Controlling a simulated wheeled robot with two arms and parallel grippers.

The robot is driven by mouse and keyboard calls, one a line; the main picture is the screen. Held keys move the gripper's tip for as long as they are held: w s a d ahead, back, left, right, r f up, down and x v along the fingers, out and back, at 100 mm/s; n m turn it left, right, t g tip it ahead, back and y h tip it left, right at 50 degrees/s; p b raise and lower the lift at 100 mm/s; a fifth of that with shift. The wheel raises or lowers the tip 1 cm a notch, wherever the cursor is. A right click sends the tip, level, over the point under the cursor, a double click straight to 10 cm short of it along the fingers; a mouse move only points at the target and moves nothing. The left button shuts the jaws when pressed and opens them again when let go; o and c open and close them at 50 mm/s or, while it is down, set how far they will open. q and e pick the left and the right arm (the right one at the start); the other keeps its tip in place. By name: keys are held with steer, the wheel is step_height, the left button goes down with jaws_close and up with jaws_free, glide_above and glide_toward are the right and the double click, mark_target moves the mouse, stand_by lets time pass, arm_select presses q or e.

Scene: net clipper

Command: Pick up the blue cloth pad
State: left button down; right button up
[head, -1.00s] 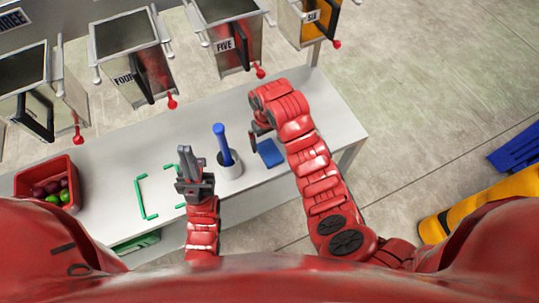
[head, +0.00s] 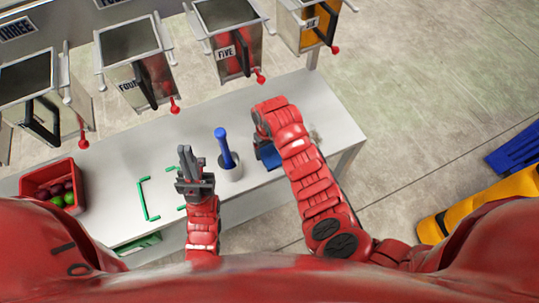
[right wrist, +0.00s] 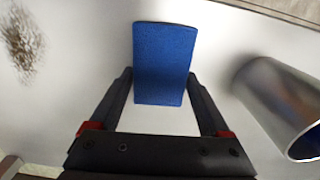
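The blue cloth pad (head: 270,156) lies on the white table right of the cup in the head view, partly covered by my right arm. In the right wrist view the pad (right wrist: 164,62) lies flat, its near end between the fingertips. My right gripper (right wrist: 160,76) is open, with one finger at each side of the pad; I cannot tell whether they touch it. In the head view my right arm mostly hides this gripper (head: 261,142). My left gripper (head: 185,154) is left of the cup, with nothing visible in it; its finger gap is unclear.
A grey cup (head: 231,171) with a blue-handled tool (head: 223,147) stands left of the pad; the cup (right wrist: 280,105) is close right of my right gripper in its wrist view. A red fruit bin (head: 50,172), green corner marks (head: 143,199) and numbered dispensers (head: 232,50) are around.

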mark_target(268, 155)
steer(key=c, duration=0.4)
steer(key=shift+c, duration=0.2)
steer(key=shift+r+b, duration=0.35)
steer(key=shift+b, duration=0.1)
step_height(268, 155, up, 2)
steer(key=shift+w+b, duration=0.15)
steer(key=shift+b, duration=0.7)
steer(key=shift+s+d+r+p, duration=0.1)
steer(key=shift+s+r+p, duration=0.4)
steer(key=shift+s, duration=0.3)
steer(key=s+p, duration=0.1)
steer(key=s, duration=0.1)
steer(key=s+p, duration=0.1)
steer(key=s, duration=0.1)
steer(key=s+r+p, duration=0.1)
steer(key=s, duration=0.1)
steer(key=shift+s, duration=0.2)
steer(key=s+p, duration=0.1)
steer(key=s, duration=0.7)
steer(key=shift+s+r+p, duration=0.15)
steer(key=shift+s+p, duration=0.05)
steer(key=shift+p, duration=0.15)
